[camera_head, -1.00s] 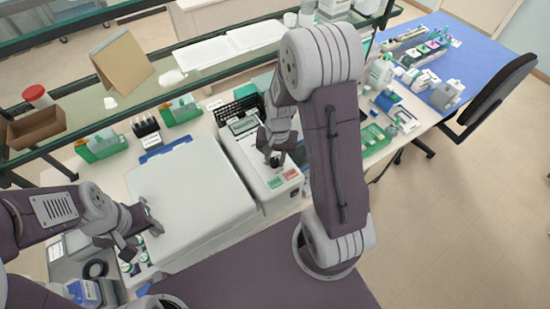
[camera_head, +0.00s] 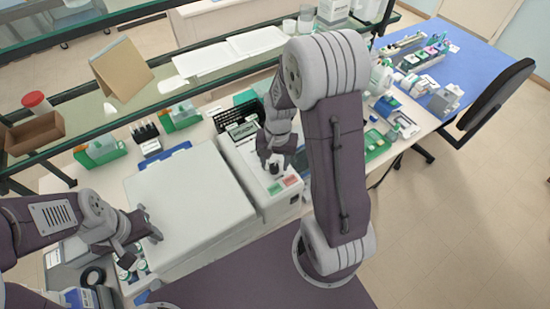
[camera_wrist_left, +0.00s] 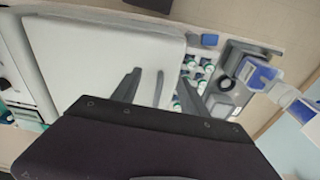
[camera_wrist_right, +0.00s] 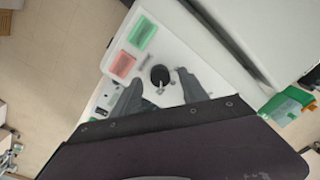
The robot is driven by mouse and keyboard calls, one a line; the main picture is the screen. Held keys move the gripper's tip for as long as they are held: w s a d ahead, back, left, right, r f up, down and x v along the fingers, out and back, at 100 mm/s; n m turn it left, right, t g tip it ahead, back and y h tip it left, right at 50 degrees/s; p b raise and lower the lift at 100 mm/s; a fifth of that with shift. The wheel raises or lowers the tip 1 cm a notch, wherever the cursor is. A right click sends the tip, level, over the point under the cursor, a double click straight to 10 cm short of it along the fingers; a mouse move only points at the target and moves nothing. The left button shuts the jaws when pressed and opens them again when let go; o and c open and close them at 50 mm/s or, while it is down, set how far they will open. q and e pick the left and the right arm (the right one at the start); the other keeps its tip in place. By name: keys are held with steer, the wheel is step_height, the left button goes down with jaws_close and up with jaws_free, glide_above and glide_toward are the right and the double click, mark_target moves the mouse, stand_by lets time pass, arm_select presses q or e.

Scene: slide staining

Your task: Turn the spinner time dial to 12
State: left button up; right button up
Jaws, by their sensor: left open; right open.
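The time dial is a small black knob (camera_wrist_right: 160,76) with a pale pointer mark, on the white top panel of the spinner (camera_wrist_right: 168,45). It also shows in the head view (camera_head: 274,169), close to the right fingertips. My right gripper (camera_wrist_right: 158,82) is open, with one finger on each side of the knob; contact is not clear. The numbers around the dial are too small to read. My left gripper (camera_head: 141,245) is open and empty near the left edge of a large white lid (camera_head: 185,205); it also shows in the left wrist view (camera_wrist_left: 147,74).
A green button (camera_wrist_right: 142,33) and a red button (camera_wrist_right: 123,64) sit near the dial. A black rack (camera_head: 236,112) stands behind the spinner. Several green-topped containers (camera_wrist_left: 190,64) are by the left gripper. A glass shelf crosses above the bench.

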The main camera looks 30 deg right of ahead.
mark_target(276, 168)
arm_select(q)
steer(key=shift+s+f+b, duration=0.1)
steer(key=shift+f+b, duration=0.6)
steer(key=shift+f, duration=0.1)
arm_select(e)
step_height(276, 168, up, 8)
steer(key=shift+s+d+f, duration=0.15)
